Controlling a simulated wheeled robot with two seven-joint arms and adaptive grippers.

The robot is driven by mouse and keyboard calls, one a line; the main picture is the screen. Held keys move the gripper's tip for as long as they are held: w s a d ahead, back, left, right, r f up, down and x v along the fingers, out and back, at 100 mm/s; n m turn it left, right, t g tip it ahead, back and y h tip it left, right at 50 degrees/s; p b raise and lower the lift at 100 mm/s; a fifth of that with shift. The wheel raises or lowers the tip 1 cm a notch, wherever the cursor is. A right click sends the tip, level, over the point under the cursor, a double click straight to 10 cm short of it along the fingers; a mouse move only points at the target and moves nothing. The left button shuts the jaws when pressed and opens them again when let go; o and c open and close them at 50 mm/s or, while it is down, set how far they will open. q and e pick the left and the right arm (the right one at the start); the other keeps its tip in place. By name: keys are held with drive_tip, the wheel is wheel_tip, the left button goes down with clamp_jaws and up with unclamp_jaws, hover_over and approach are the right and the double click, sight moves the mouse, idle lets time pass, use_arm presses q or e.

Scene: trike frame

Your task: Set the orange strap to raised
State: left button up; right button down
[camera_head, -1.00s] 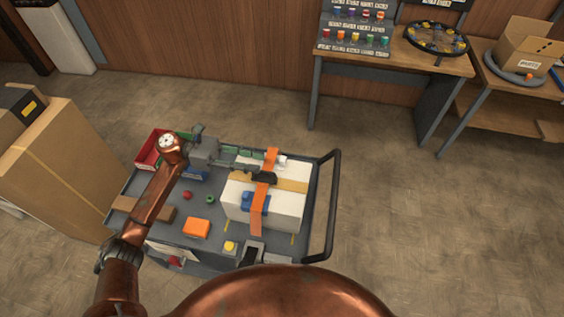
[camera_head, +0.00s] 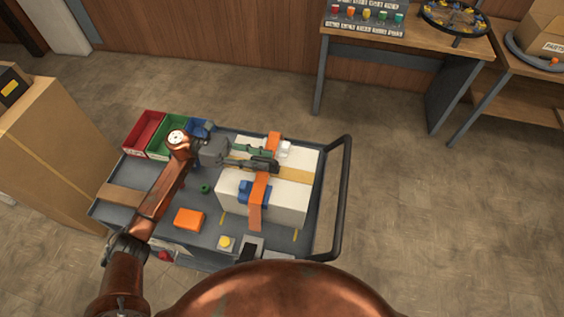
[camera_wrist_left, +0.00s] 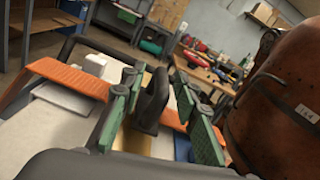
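The orange strap (camera_head: 255,217) runs across the white box (camera_head: 285,202) on the cart, its near end hanging over the front side. It also shows in the left wrist view (camera_wrist_left: 72,78), crossing behind the fingers. A dark lever-like part stands at the strap, seen best in the left wrist view (camera_wrist_left: 151,100). My left gripper (camera_head: 258,158) is over the box top at the strap. Its green-padded fingers (camera_wrist_left: 157,112) are apart, with the dark part between them and gaps showing on both sides. My right gripper is out of view.
The cart has a dark handle rail (camera_head: 343,200) on the right. Red (camera_head: 143,133) and green bins stand at its back left. An orange block (camera_head: 188,218), a green ring (camera_head: 205,188) and a yellow button (camera_head: 226,242) are on the deck. A carton (camera_head: 50,150) stands left.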

sight(273, 162)
use_arm(q)
drive_tip(key=x, duration=0.6)
drive_tip(key=shift+s+d+r+p, duration=0.1)
drive_tip(key=shift+d+p, duration=0.1)
drive_tip(key=shift+p, duration=0.2)
drive_tip(key=shift+c, duration=0.7)
clamp_jaws()
